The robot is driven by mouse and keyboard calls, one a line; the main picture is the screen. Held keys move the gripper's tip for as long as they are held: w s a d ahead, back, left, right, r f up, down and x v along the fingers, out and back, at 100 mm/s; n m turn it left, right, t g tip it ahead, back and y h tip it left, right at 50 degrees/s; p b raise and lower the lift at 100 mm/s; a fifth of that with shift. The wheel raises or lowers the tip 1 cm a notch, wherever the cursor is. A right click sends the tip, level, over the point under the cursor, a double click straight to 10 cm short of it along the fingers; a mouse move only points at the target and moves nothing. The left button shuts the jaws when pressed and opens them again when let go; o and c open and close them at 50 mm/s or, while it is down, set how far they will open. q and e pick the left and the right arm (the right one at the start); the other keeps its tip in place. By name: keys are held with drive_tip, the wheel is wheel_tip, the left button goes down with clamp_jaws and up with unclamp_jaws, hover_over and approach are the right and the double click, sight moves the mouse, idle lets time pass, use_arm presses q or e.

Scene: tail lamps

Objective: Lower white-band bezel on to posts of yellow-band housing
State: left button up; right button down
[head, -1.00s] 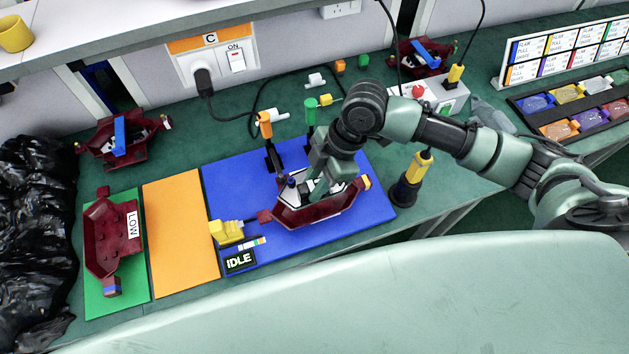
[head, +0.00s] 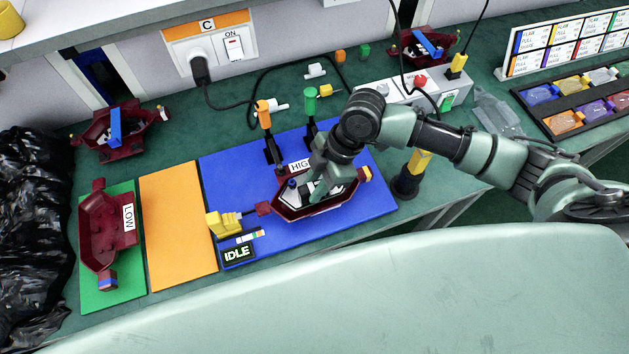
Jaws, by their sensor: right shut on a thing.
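A dark red housing (head: 310,211) lies on the blue mat (head: 350,220), with a yellow-orange band at its right end. A label reading "HIG", its end covered, shows behind my gripper. My right gripper (head: 318,188) points down over the housing and is shut on a pale part in its mouth, which I take to be the white-band bezel (head: 336,189). The gripper hides much of this part; its band and the posts cannot be made out. I cannot tell whether it touches the posts. My left gripper is not in view.
Orange-handled (head: 264,115) and green-handled (head: 311,103) clamps stand behind the housing. A yellow clamp (head: 222,224) and an "IDLE" display (head: 237,254) are at its left. A yellow-topped tool (head: 418,163) stands at right. The orange mat (head: 178,230) is bare.

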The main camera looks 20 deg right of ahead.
drive_tip(key=shift+f, duration=0.1)
idle(0.5)
drive_tip(key=shift+p, duration=0.4)
drive_tip(key=shift+p, duration=0.35)
drive_tip(key=shift+f, duration=0.15)
drive_tip(key=shift+f+b, duration=0.55)
drive_tip(key=shift+f, duration=0.85)
